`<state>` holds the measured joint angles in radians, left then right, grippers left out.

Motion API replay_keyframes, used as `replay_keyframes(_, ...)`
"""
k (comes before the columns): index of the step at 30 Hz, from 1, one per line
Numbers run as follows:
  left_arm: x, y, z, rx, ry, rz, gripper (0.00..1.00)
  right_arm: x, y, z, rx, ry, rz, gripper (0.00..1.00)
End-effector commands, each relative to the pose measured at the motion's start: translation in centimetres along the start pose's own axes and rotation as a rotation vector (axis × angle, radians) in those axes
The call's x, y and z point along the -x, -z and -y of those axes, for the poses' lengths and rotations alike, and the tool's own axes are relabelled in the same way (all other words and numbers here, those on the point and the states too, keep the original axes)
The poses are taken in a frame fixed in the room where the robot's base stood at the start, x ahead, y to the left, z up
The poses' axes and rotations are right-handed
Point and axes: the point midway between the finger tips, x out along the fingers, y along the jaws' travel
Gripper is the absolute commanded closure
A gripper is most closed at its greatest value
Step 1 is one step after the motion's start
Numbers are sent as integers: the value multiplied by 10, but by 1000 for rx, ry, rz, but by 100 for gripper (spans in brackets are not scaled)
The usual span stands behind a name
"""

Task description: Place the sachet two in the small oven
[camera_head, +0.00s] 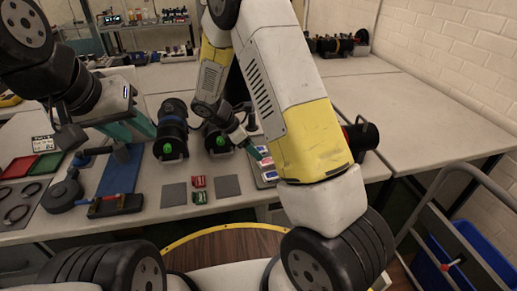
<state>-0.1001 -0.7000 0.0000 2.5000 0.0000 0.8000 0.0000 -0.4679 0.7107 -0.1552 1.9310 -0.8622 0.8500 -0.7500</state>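Two small red-and-green sachets, an upper one (199,182) and a lower one (200,197), lie on the table between two grey square pads. More small coloured packets (268,174) lie in a pale tray to their right. I cannot read which is sachet two. My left gripper (148,127), with teal fingers, hangs over the table at the left, above a blue board. My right gripper (250,145) points down close to the packet tray; its tips are small and partly hidden by my arm. I cannot tell whether either gripper holds anything. I cannot clearly identify the small oven.
Two black cylinders with green fronts (170,150) (218,141) stand behind the pads. Red and green trays (46,163) and a black round device (62,195) are at the left. A blue bin (470,255) is at lower right. The right-hand tabletop (420,110) is mostly clear.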

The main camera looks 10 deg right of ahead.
Motion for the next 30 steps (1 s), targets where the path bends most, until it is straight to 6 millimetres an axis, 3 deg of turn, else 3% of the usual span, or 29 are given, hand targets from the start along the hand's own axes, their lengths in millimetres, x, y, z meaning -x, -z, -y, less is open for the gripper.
replay_keyframes(11, 0, 0, 0, 0, 0, 0, 64, -39, 1, 0, 24, 1, 10, 36)
replay_keyframes(18, 0, 0, 0, 0, 0, 0, 64, -74, -3, 2, 23, 2, 10, 36)
replay_keyframes(28, 0, 0, 0, 0, 0, 0, 64, -81, -3, 1, 21, -1, 9, 36)
replay_keyframes(30, 0, 0, 0, 0, 0, 0, 64, -81, -3, 1, 21, -1, 9, 48)
